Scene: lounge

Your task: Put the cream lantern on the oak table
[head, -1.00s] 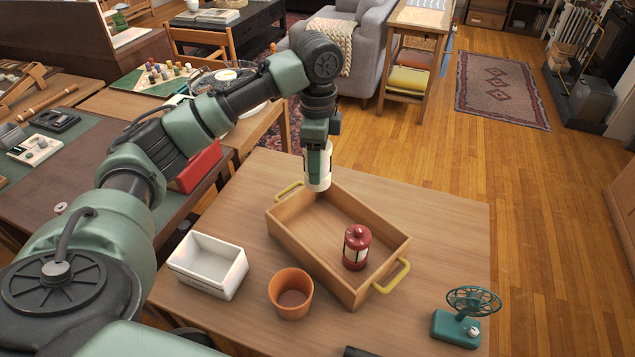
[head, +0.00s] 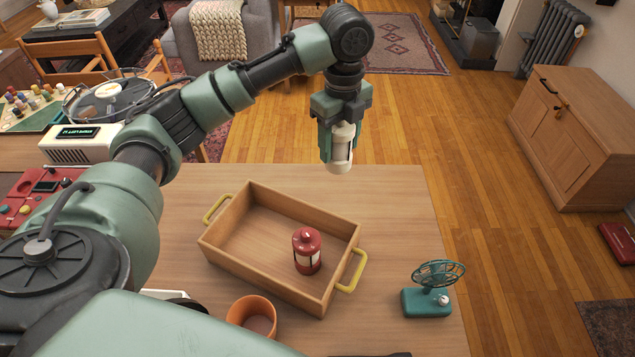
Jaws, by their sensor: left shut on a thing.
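The cream lantern (head: 340,165) hangs upright in my left gripper (head: 341,135), which is shut on it. The gripper's fingers cover its upper part. It is held up in the air, appearing over the far edge of the oak table (head: 400,200). Its exact height above the table is hard to tell. My right gripper is not in view.
On the table, a wooden tray (head: 226,262) with yellow handles holds a red lantern (head: 307,250). An orange pot (head: 252,312) stands at the front and a green fan (head: 428,300) at the right. Bare tabletop lies behind and right of the tray.

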